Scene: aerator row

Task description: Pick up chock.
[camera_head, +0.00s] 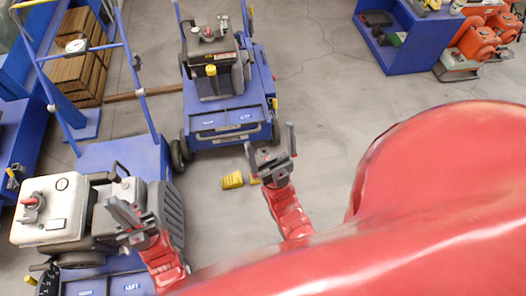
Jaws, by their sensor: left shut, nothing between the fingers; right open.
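A yellow chock (232,180) lies on the grey floor, just in front of the blue aerator (228,118) near its left front wheel. A second small yellow piece (253,181) shows right of it, partly hidden behind my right gripper. I cannot tell whether it is a separate chock. My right gripper (270,142) is open and empty, with its fingers pointing up the picture, right of the yellow chock. My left gripper (122,210) is shut and empty, in front of the engine of the left blue machine.
The left blue machine (120,155) has a pale engine (50,210) and a tall handle. Wooden crates (78,75) stand at the upper left. A blue shelf (405,45) and orange machines (478,42) stand at the upper right. Open floor lies right of the aerator.

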